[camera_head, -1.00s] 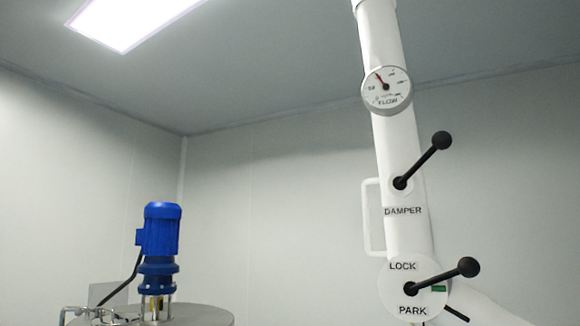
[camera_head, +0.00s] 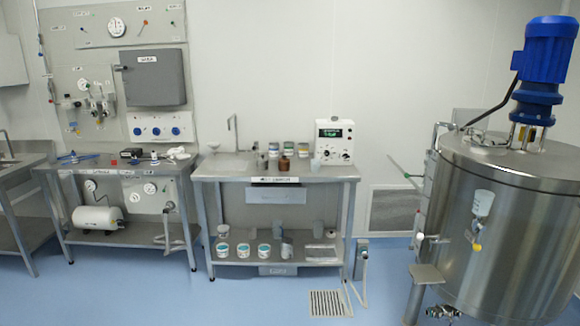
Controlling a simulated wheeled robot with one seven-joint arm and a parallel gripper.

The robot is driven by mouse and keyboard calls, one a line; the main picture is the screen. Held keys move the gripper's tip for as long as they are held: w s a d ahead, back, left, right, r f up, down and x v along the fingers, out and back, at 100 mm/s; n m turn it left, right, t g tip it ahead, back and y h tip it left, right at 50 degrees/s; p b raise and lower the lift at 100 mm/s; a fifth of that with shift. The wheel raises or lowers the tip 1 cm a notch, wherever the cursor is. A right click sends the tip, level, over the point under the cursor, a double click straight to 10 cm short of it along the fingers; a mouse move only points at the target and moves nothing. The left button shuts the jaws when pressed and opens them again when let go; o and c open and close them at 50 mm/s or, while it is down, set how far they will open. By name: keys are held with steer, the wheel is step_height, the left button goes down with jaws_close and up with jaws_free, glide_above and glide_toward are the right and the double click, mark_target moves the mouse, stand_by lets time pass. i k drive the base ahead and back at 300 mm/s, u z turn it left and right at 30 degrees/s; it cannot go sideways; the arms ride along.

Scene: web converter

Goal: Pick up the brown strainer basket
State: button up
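A small brown object (camera_head: 284,163) stands on the top of the middle steel bench (camera_head: 215,172), among several jars. It is too small to tell whether it is the brown strainer basket. No other brown basket can be made out. My gripper is not in view.
A white device (camera_head: 334,141) with a green display stands right of the jars. More tubs (camera_head: 264,254) sit on the lower shelf. A large steel tank (camera_head: 515,230) with a blue motor (camera_head: 545,50) fills the right. Blue floor (camera_head: 150,300) in front of the benches is clear.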

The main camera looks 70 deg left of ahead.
mark_target(284, 163)
steer(key=u, duration=0.4)
steer(key=k, duration=0.55)
steer(key=u, duration=1.25)
steer(key=i, duration=1.45)
steer(key=u, duration=0.8)
steer(key=i, duration=3.95)
steer(key=z, duration=0.25)
